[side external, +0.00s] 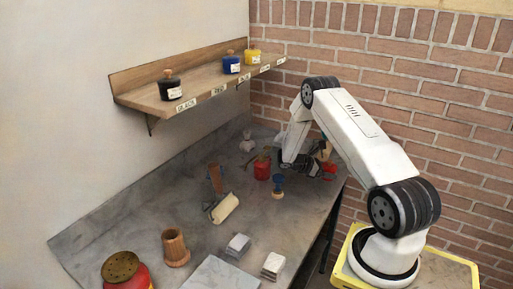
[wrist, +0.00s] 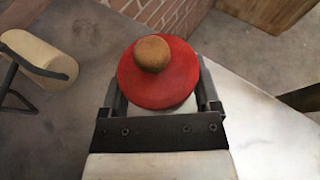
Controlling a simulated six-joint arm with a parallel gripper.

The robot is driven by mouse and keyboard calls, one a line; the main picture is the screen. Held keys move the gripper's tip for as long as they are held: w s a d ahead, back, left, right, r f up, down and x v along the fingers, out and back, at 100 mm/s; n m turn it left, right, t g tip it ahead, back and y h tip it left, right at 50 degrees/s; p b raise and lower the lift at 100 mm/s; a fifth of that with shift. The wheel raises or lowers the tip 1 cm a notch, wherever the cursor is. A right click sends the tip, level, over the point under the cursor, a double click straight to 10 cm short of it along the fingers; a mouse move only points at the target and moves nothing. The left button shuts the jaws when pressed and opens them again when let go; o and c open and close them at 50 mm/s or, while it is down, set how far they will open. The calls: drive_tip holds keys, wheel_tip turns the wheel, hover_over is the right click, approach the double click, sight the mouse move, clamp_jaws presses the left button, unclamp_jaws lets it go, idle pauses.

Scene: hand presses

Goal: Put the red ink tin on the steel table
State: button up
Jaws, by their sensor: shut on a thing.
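The red ink tin (wrist: 160,88) has a round red lid with a wooden knob. In the wrist view it sits between the two dark fingers of my gripper (wrist: 160,98), which is shut on it. In the side view my gripper (side external: 319,165) is low at the far right of the steel table (side external: 180,212), and only a bit of the tin's red (side external: 329,167) shows there. Whether the tin's base touches the tabletop is hidden.
A red can (side external: 262,168), a blue-topped stamp (side external: 278,186) and a pale roller (side external: 224,208) stand left of my gripper. A wooden shelf (side external: 200,84) holds black, blue and yellow tins. A brick wall (side external: 400,70) is behind.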

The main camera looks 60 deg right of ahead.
drive_tip(key=shift+f, duration=0.25)
drive_tip(key=shift+f, duration=0.15)
drive_tip(key=o, duration=1.3)
drive_tip(key=shift+o, duration=0.2)
drive_tip(key=shift+a, duration=0.1)
drive_tip(key=shift+v, duration=3.75)
